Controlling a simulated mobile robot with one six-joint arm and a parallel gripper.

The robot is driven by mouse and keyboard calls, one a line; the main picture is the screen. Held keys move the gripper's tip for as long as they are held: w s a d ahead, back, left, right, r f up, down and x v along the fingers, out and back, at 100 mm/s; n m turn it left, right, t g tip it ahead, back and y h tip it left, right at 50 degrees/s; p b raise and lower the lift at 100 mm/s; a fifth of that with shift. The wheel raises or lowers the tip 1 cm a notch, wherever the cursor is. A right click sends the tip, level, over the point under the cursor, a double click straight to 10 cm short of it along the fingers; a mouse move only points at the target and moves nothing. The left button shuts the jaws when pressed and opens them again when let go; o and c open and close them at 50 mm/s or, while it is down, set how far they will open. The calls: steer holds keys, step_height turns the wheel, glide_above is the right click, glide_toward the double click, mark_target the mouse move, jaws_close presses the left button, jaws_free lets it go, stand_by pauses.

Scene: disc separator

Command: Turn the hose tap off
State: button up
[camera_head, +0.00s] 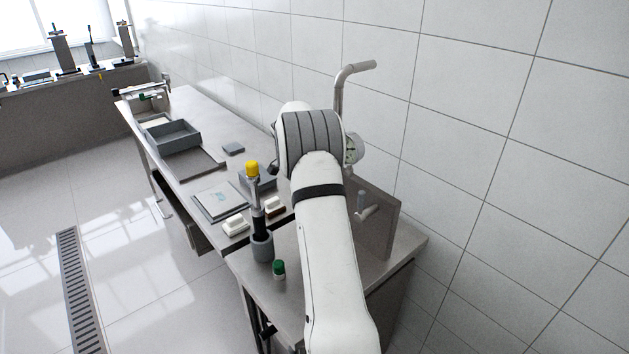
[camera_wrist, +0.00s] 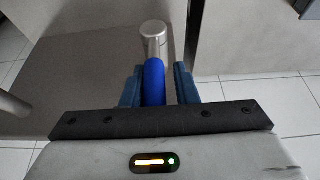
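In the wrist view a blue lever handle (camera_wrist: 154,82) with a round metal end (camera_wrist: 154,30) points away from me. I take it to be the hose tap's handle, though the tap's body is not clear. My gripper (camera_wrist: 158,84) has its two dark blue fingers on either side of the blue handle. The fingers stand apart, with a narrow gap showing at the right finger, so it looks open around the handle. In the head view my arm hides the gripper and the blue handle.
A bent metal pipe (camera_head: 341,92) rises by the tiled wall behind my arm. An upright panel (camera_head: 384,222) with a small grey fitting stands right of my arm.

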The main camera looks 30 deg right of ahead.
steer(key=o, duration=0.3)
steer(key=shift+s+f, duration=0.15)
steer(key=b+v, duration=0.1)
steer(key=v, duration=0.6)
steer(key=shift+a+r, duration=0.2)
steer(key=shift+r, duration=0.2)
